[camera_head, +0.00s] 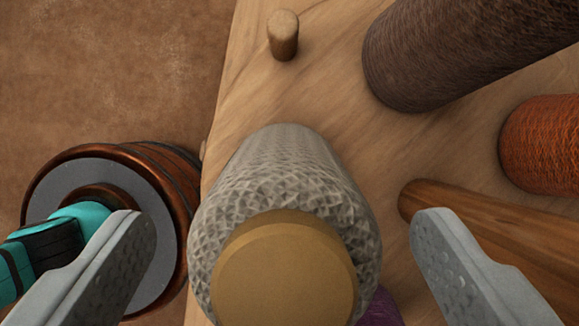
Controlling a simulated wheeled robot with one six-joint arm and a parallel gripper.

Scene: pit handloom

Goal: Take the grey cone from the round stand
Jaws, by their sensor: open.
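The grey cone (290,165) has a cross-wound grey surface and a tan round end (285,275) that faces the camera. It stands over the round stand's pale wooden top (330,90), in the lower middle of the view. My gripper (280,225) is open, with one grey finger to the left of the cone and the other to its right. Neither finger appears to touch the cone. The cone's lower part and what it sits on are hidden.
A bare wooden peg (284,38) rises behind the cone. A dark brown cone (440,50) and an orange cone (545,145) stand to the right. A brown wooden post (480,225) lies close by the right finger. A bit of purple (382,308) shows at the bottom. Brown floor (100,70) is clear at upper left.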

